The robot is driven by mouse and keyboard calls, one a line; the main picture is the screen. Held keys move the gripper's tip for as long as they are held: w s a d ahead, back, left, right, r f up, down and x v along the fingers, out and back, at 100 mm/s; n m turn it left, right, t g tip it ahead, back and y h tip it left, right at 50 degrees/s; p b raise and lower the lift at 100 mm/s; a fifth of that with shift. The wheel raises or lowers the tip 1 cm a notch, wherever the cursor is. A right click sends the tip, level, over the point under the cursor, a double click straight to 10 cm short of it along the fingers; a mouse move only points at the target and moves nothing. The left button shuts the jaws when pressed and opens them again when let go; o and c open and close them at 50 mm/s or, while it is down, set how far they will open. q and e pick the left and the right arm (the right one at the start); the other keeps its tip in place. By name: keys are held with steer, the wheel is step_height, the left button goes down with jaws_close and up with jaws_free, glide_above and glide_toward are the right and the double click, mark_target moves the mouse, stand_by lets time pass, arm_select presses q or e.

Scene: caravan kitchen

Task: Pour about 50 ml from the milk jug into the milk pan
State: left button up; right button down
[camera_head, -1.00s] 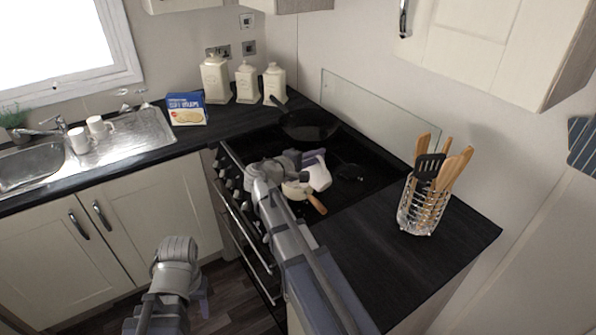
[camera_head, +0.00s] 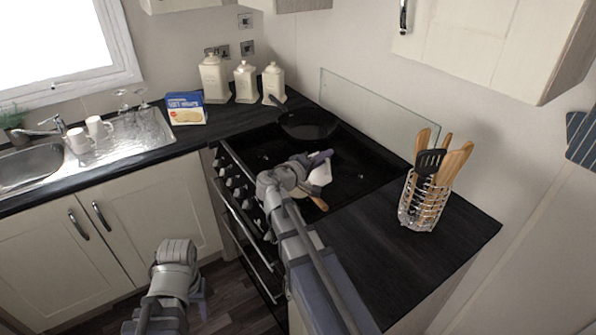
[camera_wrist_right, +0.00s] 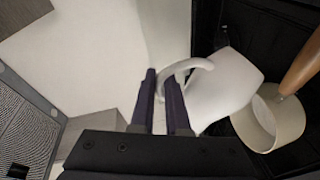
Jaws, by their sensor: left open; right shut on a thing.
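The white milk jug (camera_head: 321,173) is in the air over the hob, and its body also fills the middle right of the right wrist view (camera_wrist_right: 225,92). My right gripper (camera_wrist_right: 166,84) is shut on the jug's handle. The jug looks tilted; no stream of milk shows, and its contents are hidden. The cream milk pan (camera_wrist_right: 268,122) is close beside the jug in the wrist view, its wooden handle (camera_wrist_right: 303,66) pointing up right. In the head view my arm covers most of the pan; part of the handle (camera_head: 319,203) shows. My left gripper (camera_head: 201,289) is open and empty, low before the cupboards.
A black frying pan (camera_head: 308,124) sits at the back of the hob. A wire utensil holder (camera_head: 422,203) stands on the right worktop, which is otherwise clear. Canisters (camera_head: 214,78), a blue box (camera_head: 186,108) and the sink (camera_head: 30,168) with mugs are further left.

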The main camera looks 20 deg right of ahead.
steer(key=shift+s+d+f+b, duration=0.2)
steer(key=shift+s+f+b, duration=0.15)
steer(key=shift+f, duration=0.2)
steer(key=shift+s+a+f+m+b, duration=0.15)
steer(key=shift+s+m+b, duration=0.1)
steer(key=shift+m+b, duration=0.2)
steer(key=shift+s+m, duration=0.45)
steer(key=shift+m, duration=0.1)
steer(key=shift+s+d, duration=0.1)
steer(key=shift+d, duration=0.1)
stand_by(0.5)
steer(key=s+d+f+m+t+h+b, duration=0.1)
steer(key=s+f+m+b, duration=0.1)
steer(key=s+m+b, duration=0.2)
steer(key=shift+s+d+m+b, duration=0.25)
steer(key=shift+s+m+b, duration=0.05)
steer(key=shift+s+m, duration=0.75)
